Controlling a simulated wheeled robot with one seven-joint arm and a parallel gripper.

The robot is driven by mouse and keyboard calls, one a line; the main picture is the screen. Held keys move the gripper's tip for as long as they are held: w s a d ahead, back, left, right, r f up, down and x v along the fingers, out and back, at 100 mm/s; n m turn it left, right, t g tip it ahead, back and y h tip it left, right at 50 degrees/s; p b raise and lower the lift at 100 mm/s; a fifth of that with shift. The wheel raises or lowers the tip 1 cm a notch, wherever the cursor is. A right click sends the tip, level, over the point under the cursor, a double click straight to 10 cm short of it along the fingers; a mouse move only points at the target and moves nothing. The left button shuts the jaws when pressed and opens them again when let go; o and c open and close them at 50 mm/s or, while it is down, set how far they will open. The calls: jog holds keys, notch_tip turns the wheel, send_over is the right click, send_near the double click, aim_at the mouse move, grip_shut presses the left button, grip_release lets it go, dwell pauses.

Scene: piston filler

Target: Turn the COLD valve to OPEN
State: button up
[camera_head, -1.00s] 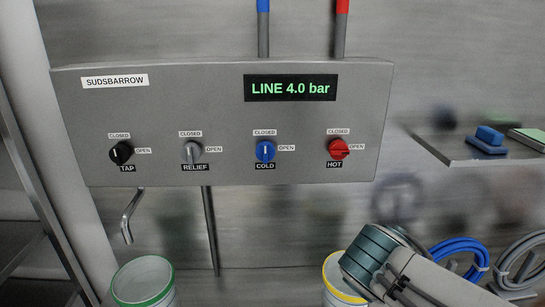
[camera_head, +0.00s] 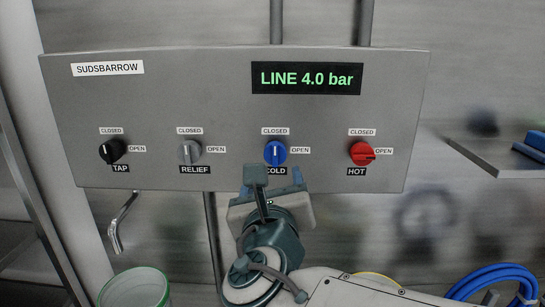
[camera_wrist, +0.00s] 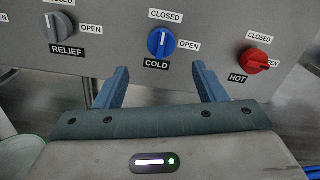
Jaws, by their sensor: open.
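The COLD valve is a blue knob (camera_head: 275,153) on the grey panel, between RELIEF and HOT. Its white mark points up toward the CLOSED label; the OPEN label is to its right. My gripper (camera_head: 272,178) is just below the knob in the head view and partly covers the COLD label. In the wrist view, the open blue fingers (camera_wrist: 160,82) stand on either side below the blue knob (camera_wrist: 161,42), apart from it and holding nothing.
The red HOT knob (camera_head: 363,153) is to the right, its mark toward OPEN. The grey RELIEF knob (camera_head: 189,152) and black TAP knob (camera_head: 112,151) are to the left. The display (camera_head: 306,79) reads LINE 4.0 bar. A green-rimmed bucket (camera_head: 135,288) stands below the spout.

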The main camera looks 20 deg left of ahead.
aim_at(274, 154)
jog(key=x, duration=1.1)
jog(key=shift+w, duration=0.2)
jog(key=c, duration=1)
